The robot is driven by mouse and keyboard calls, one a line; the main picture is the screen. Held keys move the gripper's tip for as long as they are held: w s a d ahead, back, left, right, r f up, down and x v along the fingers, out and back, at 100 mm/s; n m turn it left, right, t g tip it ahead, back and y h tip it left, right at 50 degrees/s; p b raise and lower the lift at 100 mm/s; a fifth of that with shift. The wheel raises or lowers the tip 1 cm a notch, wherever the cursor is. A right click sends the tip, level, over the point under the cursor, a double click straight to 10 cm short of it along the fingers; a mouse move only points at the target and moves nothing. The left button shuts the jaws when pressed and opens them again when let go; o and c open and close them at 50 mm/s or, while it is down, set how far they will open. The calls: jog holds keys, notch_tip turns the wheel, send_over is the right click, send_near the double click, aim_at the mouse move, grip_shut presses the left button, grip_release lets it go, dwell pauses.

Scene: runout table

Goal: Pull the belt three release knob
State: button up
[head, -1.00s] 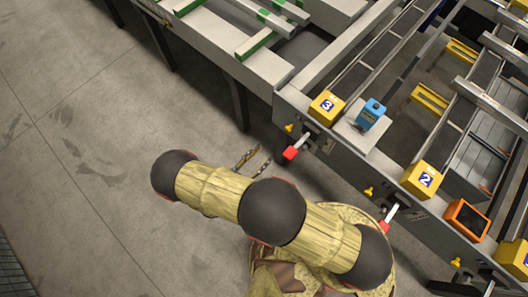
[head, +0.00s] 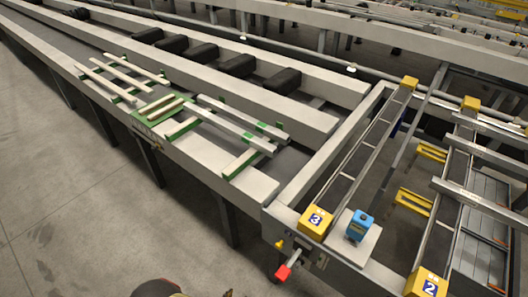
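The yellow block marked 3 (head: 315,222) caps the near end of a dark belt (head: 342,183) at the table's front edge. Just below it on the front face, a small yellow knob (head: 279,244) sticks out. Below that, a red-ended lever (head: 283,271) points down and left. I cannot tell from its look alone which is the release knob. My gripper is out of view. Only a small part of my arm shows at the bottom edge.
A blue device (head: 359,225) stands on a pale plate right of block 3. A yellow block marked 2 (head: 427,284) is at lower right. Pale bars (head: 235,125) and green strips lie on the long table to the left. Grey floor (head: 75,215) is clear at lower left.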

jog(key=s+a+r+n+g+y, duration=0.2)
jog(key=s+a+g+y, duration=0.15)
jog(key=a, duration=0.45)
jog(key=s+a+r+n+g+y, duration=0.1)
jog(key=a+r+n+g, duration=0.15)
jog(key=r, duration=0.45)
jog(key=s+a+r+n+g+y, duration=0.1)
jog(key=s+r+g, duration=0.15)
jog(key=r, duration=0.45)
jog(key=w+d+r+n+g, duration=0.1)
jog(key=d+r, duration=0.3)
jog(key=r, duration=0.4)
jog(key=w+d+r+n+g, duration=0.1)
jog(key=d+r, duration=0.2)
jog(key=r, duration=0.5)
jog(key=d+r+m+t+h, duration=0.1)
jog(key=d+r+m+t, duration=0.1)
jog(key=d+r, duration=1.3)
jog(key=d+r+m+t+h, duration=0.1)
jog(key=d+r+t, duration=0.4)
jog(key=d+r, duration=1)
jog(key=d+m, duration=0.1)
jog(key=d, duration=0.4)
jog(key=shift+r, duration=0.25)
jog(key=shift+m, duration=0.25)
